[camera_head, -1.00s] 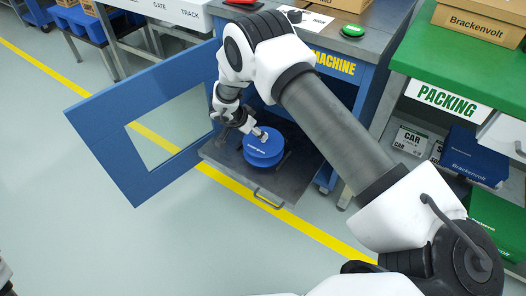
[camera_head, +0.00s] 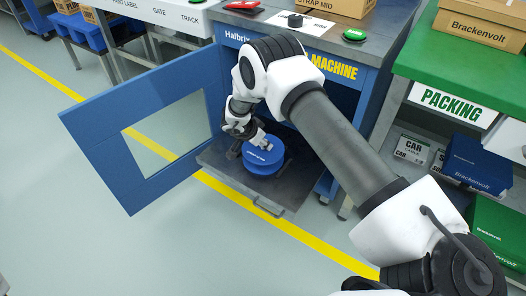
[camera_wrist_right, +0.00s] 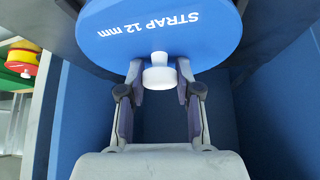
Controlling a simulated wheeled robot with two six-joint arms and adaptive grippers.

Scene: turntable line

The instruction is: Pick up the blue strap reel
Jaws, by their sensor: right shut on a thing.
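The blue strap reel (camera_head: 263,158) is at the open machine bay, over a dark pulled-out tray (camera_head: 222,160). In the right wrist view its blue face (camera_wrist_right: 160,25) reads "STRAP 12 mm" upside down, and a white knob (camera_wrist_right: 158,76) sticks out from it. My right gripper (camera_head: 262,143) reaches the reel from above; its fingers (camera_wrist_right: 160,80) are on both sides of the white knob and shut on it. I cannot tell whether the reel rests on the tray or is just off it. My left gripper is not in view.
The blue machine door (camera_head: 90,120) with its window stands open to the left. The tray's front handle (camera_head: 268,206) faces the floor. A green-topped packing bench (camera_head: 450,75) stands on the right. The floor at the lower left is clear.

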